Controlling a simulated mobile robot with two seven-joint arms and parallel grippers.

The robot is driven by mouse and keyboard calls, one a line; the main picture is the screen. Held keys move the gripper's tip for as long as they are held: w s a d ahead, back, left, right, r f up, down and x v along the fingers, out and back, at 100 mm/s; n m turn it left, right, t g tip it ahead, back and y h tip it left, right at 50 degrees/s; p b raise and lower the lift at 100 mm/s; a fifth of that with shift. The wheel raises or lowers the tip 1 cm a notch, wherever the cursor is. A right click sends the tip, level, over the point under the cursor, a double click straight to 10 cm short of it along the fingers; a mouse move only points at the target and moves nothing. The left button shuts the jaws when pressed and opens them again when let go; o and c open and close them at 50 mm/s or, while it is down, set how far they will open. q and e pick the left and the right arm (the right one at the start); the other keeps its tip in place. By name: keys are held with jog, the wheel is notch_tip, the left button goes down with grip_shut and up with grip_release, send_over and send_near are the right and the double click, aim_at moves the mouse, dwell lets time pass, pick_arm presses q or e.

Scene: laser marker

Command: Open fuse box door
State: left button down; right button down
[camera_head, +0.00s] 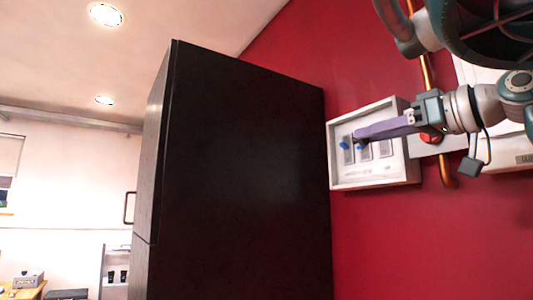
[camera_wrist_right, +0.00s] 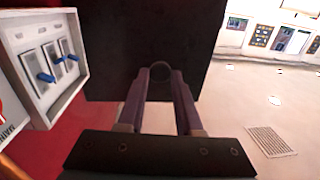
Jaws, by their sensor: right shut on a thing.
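The fuse box (camera_head: 375,183) is a shallow, light grey case on the red wall, with blue switches inside. Its inside shows in both views; I cannot make out a separate door panel. My right gripper (camera_head: 358,137) reaches from the right across the front of the box, its long purple fingers pointing left. In the right wrist view, the box (camera_wrist_right: 48,117) is at the left, apart from the fingers. There my right gripper (camera_wrist_right: 160,76) is shut on a small dark round knob (camera_wrist_right: 160,70). I cannot see what the knob is fixed to. My left gripper is not in view.
A tall black cabinet (camera_head: 240,170) stands close to the left of the box. A copper pipe (camera_head: 445,171) runs down the wall on the right. A white panel with a red mark (camera_head: 452,145) sits right of the box, partly behind my gripper.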

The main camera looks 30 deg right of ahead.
jog(key=c, duration=0.6)
grip_release()
jog(key=shift+f, duration=0.1)
jog(key=s+d+b, duration=0.1)
jog(key=s+b, duration=0.6)
jog(key=s, duration=0.2)
jog(key=shift+s+d, duration=0.4)
